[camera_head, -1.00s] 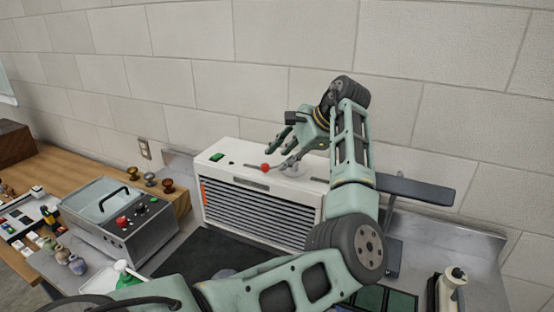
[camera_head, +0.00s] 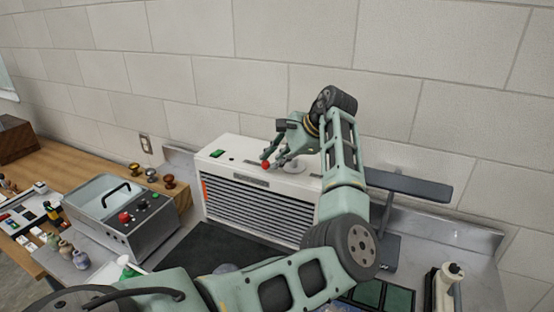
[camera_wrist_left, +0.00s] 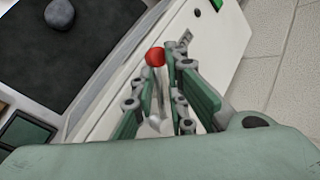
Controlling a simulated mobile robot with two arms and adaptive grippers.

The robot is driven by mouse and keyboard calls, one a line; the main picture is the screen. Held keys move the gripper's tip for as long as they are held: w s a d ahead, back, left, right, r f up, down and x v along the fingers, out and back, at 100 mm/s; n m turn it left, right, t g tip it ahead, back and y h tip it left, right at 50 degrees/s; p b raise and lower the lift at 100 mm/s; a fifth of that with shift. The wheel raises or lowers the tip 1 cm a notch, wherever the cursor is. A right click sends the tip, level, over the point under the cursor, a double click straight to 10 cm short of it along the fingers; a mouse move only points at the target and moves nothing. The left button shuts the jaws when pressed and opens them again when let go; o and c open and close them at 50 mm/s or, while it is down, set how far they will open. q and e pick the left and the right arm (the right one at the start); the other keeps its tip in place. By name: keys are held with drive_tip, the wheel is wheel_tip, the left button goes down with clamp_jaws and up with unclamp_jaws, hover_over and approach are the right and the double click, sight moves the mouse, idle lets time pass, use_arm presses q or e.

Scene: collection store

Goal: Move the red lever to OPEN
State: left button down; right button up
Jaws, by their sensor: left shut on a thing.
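The red lever's round knob (camera_head: 265,165) is on top of the white louvred unit (camera_head: 212,175). In the left wrist view the knob (camera_wrist_left: 155,57) stands at the end of a thin grey rod. My left gripper (camera_head: 271,157) is at the knob, reaching in from the right, and is shut on the lever. In the left wrist view its fingers (camera_wrist_left: 164,80) lie on either side of the rod, just behind the knob. A small label (camera_wrist_left: 185,38) beside the lever is too small to read. My right gripper is not in view.
A green switch (camera_head: 217,154) is on the unit's top left. A grey machine with a lidded basin (camera_head: 150,232) stands left, with several small bottles before it. A dark mat (camera_head: 205,245) lies in front of the unit. A dark flat arm rest (camera_head: 410,186) stands at right.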

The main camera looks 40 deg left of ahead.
use_arm(q)
drive_tip(key=shift+d+f, duration=0.1)
drive_tip(key=shift+f, duration=0.1)
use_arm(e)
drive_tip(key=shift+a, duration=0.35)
